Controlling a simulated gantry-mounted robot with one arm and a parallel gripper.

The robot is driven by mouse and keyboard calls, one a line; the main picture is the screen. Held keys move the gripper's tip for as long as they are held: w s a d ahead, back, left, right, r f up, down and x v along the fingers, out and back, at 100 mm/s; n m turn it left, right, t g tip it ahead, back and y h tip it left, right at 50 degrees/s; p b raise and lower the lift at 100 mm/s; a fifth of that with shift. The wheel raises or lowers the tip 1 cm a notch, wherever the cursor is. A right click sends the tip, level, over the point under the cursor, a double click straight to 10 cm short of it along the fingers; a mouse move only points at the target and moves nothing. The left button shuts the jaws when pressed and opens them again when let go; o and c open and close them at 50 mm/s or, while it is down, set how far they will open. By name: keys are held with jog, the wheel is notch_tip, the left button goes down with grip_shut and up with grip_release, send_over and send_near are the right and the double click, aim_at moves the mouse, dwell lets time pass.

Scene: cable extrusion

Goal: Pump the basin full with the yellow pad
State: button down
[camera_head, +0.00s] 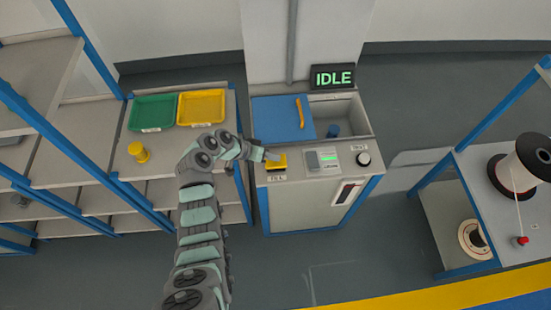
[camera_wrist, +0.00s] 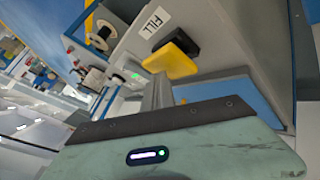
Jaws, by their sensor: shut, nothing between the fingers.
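The yellow pad (camera_head: 281,162) sits on the front left of the grey cabinet top, above a FILL label (camera_head: 277,178). In the wrist view the yellow pad (camera_wrist: 170,62) stands against a black mount beside the FILL label (camera_wrist: 155,22). My gripper (camera_head: 270,156) is shut and empty, with its tip right at the pad; I cannot tell whether they touch. The shut fingers (camera_wrist: 158,90) point toward the pad in the wrist view. The basin (camera_head: 345,107) is behind the pad, partly covered by a blue lid (camera_head: 280,119) with an orange handle. Its level is unclear.
A display (camera_head: 333,77) behind the basin reads IDLE. A small panel (camera_head: 322,159) with a green light and a black knob (camera_head: 363,159) lie right of the pad. Green (camera_head: 153,112) and yellow (camera_head: 201,107) trays stand on the left shelf. A spool table (camera_head: 500,215) is at right.

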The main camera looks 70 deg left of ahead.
jog(key=shift+f+b, duration=0.5)
jog(key=shift+f, duration=0.1)
jog(key=shift+r, duration=0.15)
dwell(0.4)
jog(key=shift+r+p, duration=0.95)
jog(key=shift+r, duration=0.75)
notch_tip(320, 180, up, 5)
jog(key=p, duration=0.2)
jog(key=shift+p, duration=0.35)
